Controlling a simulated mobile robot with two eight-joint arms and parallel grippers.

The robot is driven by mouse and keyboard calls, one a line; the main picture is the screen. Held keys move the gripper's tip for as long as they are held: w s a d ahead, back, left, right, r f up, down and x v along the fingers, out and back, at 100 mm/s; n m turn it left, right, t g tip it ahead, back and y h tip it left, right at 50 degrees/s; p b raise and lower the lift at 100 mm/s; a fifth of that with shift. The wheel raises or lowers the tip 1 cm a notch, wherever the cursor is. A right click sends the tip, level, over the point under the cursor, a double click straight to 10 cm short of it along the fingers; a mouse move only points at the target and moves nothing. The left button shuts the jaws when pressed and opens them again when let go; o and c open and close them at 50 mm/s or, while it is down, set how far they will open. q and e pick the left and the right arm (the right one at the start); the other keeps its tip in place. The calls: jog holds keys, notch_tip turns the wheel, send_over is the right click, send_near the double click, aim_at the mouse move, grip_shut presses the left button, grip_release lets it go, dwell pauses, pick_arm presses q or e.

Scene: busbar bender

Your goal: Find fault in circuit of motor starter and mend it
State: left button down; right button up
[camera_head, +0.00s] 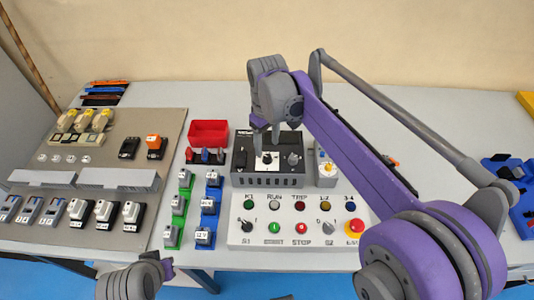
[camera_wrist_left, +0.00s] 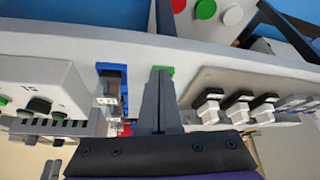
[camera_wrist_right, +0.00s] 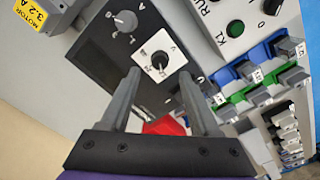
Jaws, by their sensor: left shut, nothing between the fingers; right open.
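A dark tester box (camera_head: 267,180) stands mid-table, with a black knob on a white plate (camera_wrist_right: 158,62) and a grey knob (camera_wrist_right: 125,21) beside it. My right gripper (camera_head: 265,140) is open above the white-plate knob; in the right wrist view its fingers (camera_wrist_right: 157,95) spread either side below it. Contact cannot be told. A white control panel (camera_head: 299,213) in front carries lamps, selector knobs, a green and a red button and a red emergency button (camera_head: 355,226). Green (camera_head: 178,204) and blue (camera_head: 208,206) holders carry grey modules. My left gripper (camera_wrist_left: 160,100) is shut and empty, near the front edge.
A red bin (camera_head: 208,133) stands behind probes left of the tester. A grey board (camera_head: 112,158) with relays, breakers and ducts lies at left. A motor-labelled box (camera_head: 326,171) stands right of the tester. A blue tray (camera_head: 512,180) is at far right. My right arm crosses the right side.

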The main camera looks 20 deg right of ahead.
aim_at(267, 156)
jog(key=shift+f, duration=2.4)
grip_shut()
